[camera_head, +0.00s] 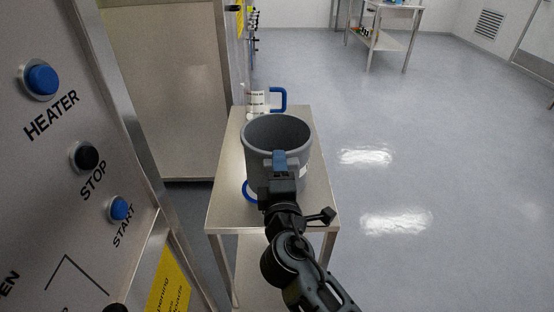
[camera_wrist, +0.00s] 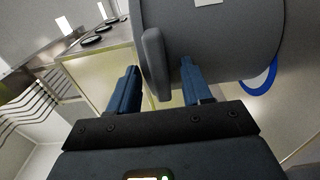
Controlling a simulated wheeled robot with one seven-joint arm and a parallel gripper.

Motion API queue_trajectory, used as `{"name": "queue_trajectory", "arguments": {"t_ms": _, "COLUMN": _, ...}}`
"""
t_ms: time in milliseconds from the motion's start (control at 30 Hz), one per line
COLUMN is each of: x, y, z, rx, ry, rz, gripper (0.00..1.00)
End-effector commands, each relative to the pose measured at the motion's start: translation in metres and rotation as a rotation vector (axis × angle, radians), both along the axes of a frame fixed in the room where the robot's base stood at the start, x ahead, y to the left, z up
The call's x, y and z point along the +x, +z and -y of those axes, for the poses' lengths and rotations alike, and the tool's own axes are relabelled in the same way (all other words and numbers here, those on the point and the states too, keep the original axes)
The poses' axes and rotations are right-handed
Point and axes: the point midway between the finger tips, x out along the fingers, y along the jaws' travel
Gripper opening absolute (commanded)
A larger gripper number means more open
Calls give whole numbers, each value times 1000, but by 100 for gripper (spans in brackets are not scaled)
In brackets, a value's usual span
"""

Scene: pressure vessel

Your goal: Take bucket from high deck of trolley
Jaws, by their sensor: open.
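The bucket (camera_head: 262,150) is a grey, open-topped, empty-looking vessel. It stands upright on the high deck of the steel trolley (camera_head: 226,208). In the wrist view the bucket's grey wall (camera_wrist: 225,40) fills the top, with its upright grey handle (camera_wrist: 155,62) in front. My gripper (camera_head: 280,160) is at the bucket's near side. In the wrist view my gripper (camera_wrist: 160,82) is open, with one blue finger on each side of the handle and a gap at both sides. In the head view the gripper hides the handle.
A clear jug with a blue handle (camera_head: 279,98) stands behind the bucket. A blue ring-like handle (camera_head: 247,190) shows at the bucket's lower left. A control panel with buttons (camera_head: 85,158) is close on the left. The floor at right is clear; a table (camera_head: 385,42) stands far back.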

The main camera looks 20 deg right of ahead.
Motion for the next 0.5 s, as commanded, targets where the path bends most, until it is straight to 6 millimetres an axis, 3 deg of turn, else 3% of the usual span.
{"name": "queue_trajectory", "arguments": {"t_ms": 233, "x": 1, "y": 0, "z": 1, "rx": 1, "ry": 0, "rz": 0, "gripper": 48}}
{"name": "queue_trajectory", "arguments": {"t_ms": 500, "x": 1, "y": 0, "z": 1, "rx": 1, "ry": 0, "rz": 0, "gripper": 22}}
